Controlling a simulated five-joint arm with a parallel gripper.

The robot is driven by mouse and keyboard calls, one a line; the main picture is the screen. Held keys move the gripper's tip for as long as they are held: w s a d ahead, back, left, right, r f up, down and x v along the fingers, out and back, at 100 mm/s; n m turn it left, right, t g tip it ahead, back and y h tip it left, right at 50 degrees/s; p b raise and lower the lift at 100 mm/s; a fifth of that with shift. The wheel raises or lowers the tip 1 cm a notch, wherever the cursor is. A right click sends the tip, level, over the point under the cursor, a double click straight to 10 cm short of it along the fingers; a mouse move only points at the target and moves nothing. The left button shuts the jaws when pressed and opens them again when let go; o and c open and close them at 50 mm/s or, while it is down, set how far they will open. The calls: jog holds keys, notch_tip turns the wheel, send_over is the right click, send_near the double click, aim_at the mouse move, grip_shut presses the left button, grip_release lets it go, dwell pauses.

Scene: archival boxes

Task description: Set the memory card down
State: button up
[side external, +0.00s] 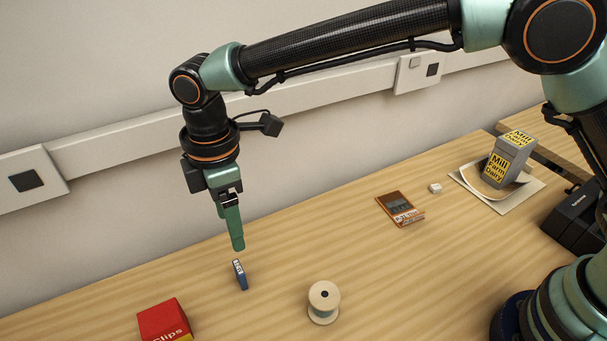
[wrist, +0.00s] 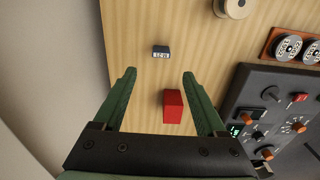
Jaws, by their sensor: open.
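The memory card appears to be a small dark blue piece with a white label (side external: 240,274), standing on edge on the wooden table in the side external view. It also shows in the wrist view as a small dark block (wrist: 161,52), beyond the fingertips. My gripper (side external: 237,247) points down above the card, with a small gap between them. In the wrist view my gripper (wrist: 159,73) has its two green fingers spread wide, with nothing held between them. The card's underside is hidden.
A red clips box (side external: 165,321) and a spool (side external: 323,301) stand nearby. Farther right are an orange-and-dark packet (side external: 400,209), a small white block (side external: 435,188) and a dairy carton (side external: 507,160). The wrist view shows a dark knob panel (wrist: 245,97). A wall borders the table's back.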

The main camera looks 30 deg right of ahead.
jog(key=w+d+r+m+t+y, duration=0.1)
jog(key=d+r+m, duration=0.4)
jog(key=d, duration=0.4)
jog(key=w+d+r+m+t, duration=0.1)
jog(key=d+r+m, duration=0.2)
jog(key=d+r, duration=0.5)
jog(key=s+d+m+t, duration=0.1)
jog(key=s+d+m, duration=0.2)
jog(key=d, duration=0.3)
jog(key=s+d+f+m+t, duration=0.1)
jog(key=s+d+m, duration=0.2)
jog(key=d, duration=0.4)
jog(key=s+d+f+m+t+h, duration=0.1)
jog(key=s+d+m, duration=0.2)
jog(key=d, duration=0.3)
jog(key=shift+s+d+m+t, duration=0.3)
jog(key=shift+s+d+m, duration=0.1)
jog(key=shift+s, duration=0.45)
